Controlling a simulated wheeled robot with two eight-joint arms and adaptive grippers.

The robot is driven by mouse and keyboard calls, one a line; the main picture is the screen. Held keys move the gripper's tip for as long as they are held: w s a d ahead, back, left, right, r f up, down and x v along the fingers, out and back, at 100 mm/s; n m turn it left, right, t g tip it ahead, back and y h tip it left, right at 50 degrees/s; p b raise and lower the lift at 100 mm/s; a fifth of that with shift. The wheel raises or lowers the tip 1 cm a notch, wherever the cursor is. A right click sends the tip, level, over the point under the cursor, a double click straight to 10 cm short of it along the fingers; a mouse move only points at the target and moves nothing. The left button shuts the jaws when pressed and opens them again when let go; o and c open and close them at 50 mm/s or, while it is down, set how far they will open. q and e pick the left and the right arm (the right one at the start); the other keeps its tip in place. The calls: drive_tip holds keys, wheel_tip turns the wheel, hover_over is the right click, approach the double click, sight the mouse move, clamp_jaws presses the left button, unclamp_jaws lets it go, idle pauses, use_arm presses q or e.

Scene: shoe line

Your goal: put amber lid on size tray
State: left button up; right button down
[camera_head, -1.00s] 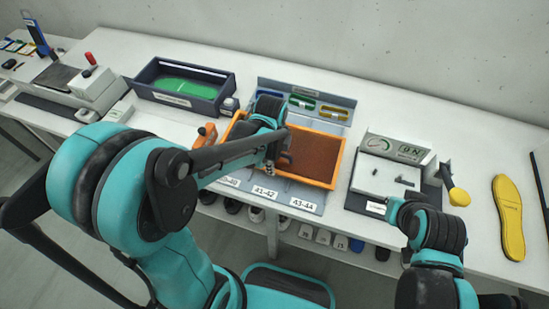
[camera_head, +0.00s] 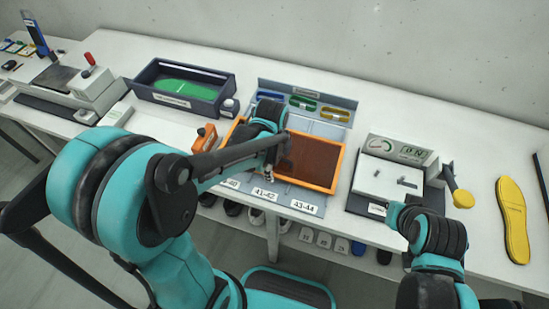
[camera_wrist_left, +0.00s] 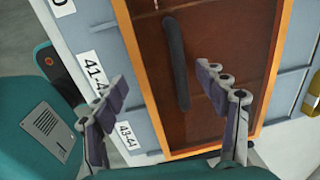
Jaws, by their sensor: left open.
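The amber lid (camera_head: 318,163) is a brown see-through panel with an orange frame. It lies over the front of the grey size tray (camera_head: 340,105), whose front labels include 41-42 and 43-44. Whether its frame is fully seated on the tray I cannot tell. In the left wrist view the lid (camera_wrist_left: 225,25) fills the middle, with a dark bar handle (camera_wrist_left: 176,60) along it. My left gripper (camera_head: 270,172) is over the lid's left part, hiding some of it. Its fingers (camera_wrist_left: 160,78) are spread apart with the handle in view between them. My right gripper does not show.
Blue, green and yellow pieces sit in the tray's uncovered back row. A dark bin (camera_head: 190,90) with a green mat stands to the left. A gauge device (camera_head: 390,175) stands to the right, near my right arm. A yellow insole (camera_head: 513,220) lies far right.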

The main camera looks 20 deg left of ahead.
use_arm(q)
wheel_tip(320, 180, up, 12)
drive_tip(key=s, duration=0.1)
drive_tip(key=shift+s+f, duration=0.15)
drive_tip(key=shift+f, duration=0.05)
idle(0.3)
